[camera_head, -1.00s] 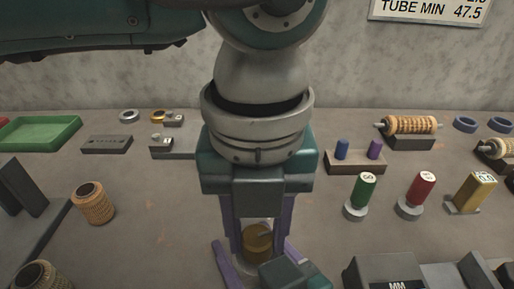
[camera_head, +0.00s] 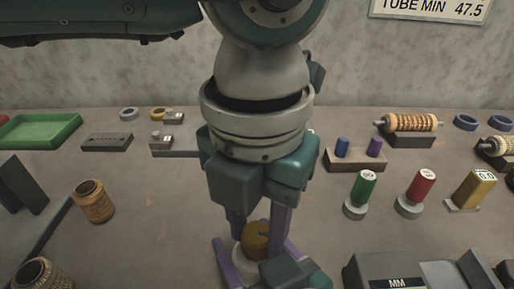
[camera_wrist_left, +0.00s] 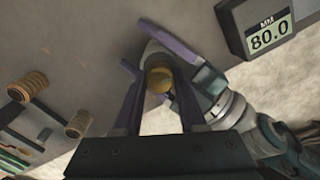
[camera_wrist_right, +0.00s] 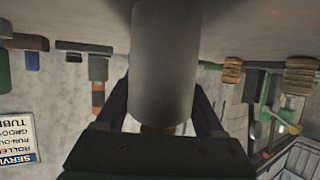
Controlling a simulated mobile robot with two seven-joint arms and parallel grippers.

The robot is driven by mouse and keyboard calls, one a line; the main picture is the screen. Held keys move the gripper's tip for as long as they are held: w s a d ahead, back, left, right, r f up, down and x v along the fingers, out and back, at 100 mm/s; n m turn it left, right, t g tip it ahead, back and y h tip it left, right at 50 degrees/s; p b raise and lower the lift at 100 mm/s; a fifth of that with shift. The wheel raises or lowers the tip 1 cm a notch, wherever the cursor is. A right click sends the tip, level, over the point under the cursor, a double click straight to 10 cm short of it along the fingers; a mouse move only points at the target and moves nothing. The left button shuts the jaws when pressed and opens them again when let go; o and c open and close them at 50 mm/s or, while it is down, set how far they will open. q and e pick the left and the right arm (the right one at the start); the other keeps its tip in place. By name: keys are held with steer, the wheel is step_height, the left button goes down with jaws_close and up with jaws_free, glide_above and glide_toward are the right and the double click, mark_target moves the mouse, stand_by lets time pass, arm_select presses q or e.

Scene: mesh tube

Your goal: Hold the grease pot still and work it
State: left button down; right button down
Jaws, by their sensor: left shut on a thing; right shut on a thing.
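The grease pot is a grey cylinder (camera_wrist_right: 163,62) with a brass cap (camera_head: 257,236), standing upright on the bench. My left gripper (camera_head: 259,243) comes down from above, shut on the brass cap, one purple finger on each side. The cap also shows between its fingers in the left wrist view (camera_wrist_left: 159,80). My right gripper (camera_head: 246,260) reaches in low from the front and is shut around the grey body, which fills the middle of the right wrist view. Part of the pot is hidden behind fingers.
A caliper-like block with a display (camera_wrist_left: 268,35) stands right of the pot. Green (camera_head: 364,190) and red (camera_head: 421,190) cylinders and a gold block (camera_head: 474,190) stand farther right. Mesh rolls (camera_head: 93,201) stand left. A green tray (camera_head: 40,131) lies back left. The bench between is clear.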

mark_target(257, 232)
arm_select(q)
steer(key=shift+c, duration=2.3)
jaws_free()
steer(key=shift+d, duration=0.1)
steer(key=n, duration=0.3)
steer(key=shift+n, duration=0.3)
steer(key=n, duration=1.3)
step_height(257, 232, up, 12)
steer(key=shift+r, duration=0.2)
